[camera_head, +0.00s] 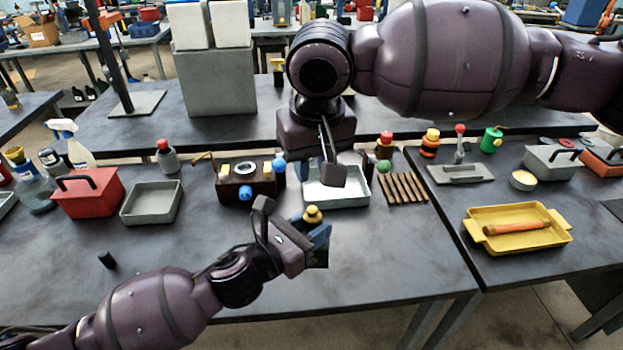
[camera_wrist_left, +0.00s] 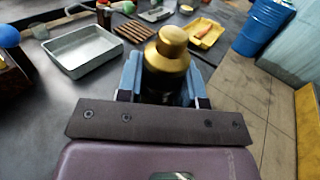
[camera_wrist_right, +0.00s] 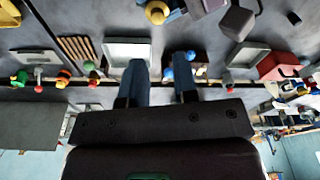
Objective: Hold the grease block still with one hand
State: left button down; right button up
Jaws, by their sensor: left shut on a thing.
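The dark brown block (camera_head: 232,187), which looks like the grease block, stands on the table left of the tray, with a blue knob, a blue ball and a pale ring. Part of it shows at the left edge of the left wrist view (camera_wrist_left: 12,78). My left gripper (camera_head: 318,238) is shut on a dark bottle with a brass cap (camera_wrist_left: 168,50), near the table's front, apart from the block. My right gripper (camera_wrist_right: 160,68) is open and empty above the grey tray (camera_wrist_right: 113,50), to the right of the block. In the head view my right arm partly hides the tray.
A slatted wooden rack (camera_head: 403,188) lies right of the tray. A red toolbox (camera_head: 88,194) and a grey bin (camera_head: 151,203) stand on the left. A yellow tray (camera_head: 517,230) holds an orange-handled tool. The table's front middle is mostly clear.

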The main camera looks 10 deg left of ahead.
pick_arm(q)
jog(key=shift+r, duration=0.1)
pick_arm(e)
notch_tip(320, 180, up, 7)
jog(key=shift+s+d, duration=0.25)
jog(key=shift+s, duration=0.2)
